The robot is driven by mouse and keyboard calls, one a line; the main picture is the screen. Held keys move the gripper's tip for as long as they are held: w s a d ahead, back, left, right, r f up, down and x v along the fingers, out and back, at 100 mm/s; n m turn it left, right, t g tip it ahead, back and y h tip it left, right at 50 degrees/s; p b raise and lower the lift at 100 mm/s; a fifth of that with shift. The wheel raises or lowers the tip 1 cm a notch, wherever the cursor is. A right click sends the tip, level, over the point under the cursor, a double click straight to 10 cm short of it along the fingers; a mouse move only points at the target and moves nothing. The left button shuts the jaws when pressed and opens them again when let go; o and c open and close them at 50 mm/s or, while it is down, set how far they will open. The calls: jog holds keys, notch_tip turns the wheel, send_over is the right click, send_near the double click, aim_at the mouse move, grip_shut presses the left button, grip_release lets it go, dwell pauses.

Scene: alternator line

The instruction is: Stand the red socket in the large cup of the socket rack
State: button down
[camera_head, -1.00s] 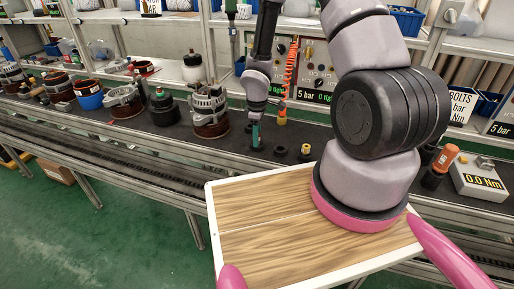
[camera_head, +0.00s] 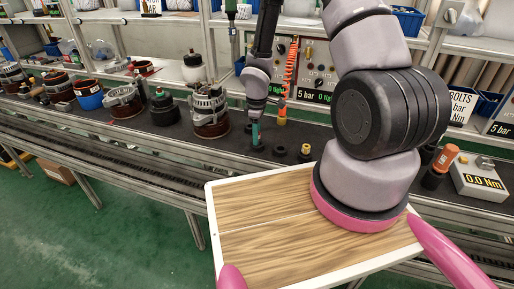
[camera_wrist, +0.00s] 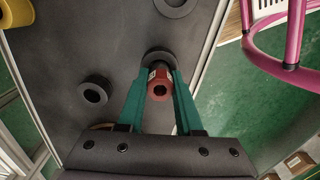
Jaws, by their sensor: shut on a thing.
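Right behind the socket is a dark round cup (camera_wrist: 152,54), partly covered by the socket and fingers. I cannot tell whether the socket's far end is inside this cup or above it. Another dark cup (camera_wrist: 94,94) is to the left, and a dark ring (camera_wrist: 174,6) shows at the top edge. In the head view my gripper (camera_head: 256,138) is low over the bench; the red socket cannot be made out there.
The dark bench (camera_head: 180,133) carries alternator parts, including an alternator (camera_head: 209,112), to the gripper's left. A yellow-topped piece (camera_head: 305,149) stands to its right. A torque display (camera_head: 483,178) and an orange-topped piece (camera_head: 446,157) are farther right. A wood-topped tray (camera_head: 265,205) is in front.

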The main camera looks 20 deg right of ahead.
jog(key=shift+r, duration=2)
jog(key=shift+d+r, duration=0.1)
jog(key=shift+r, duration=0.55)
jog(key=shift+f, duration=2.4)
jog(key=shift+f, duration=0.1)
jog(key=shift+f, duration=0.35)
jog(key=shift+f, duration=0.25)
jog(key=shift+r, duration=2.45)
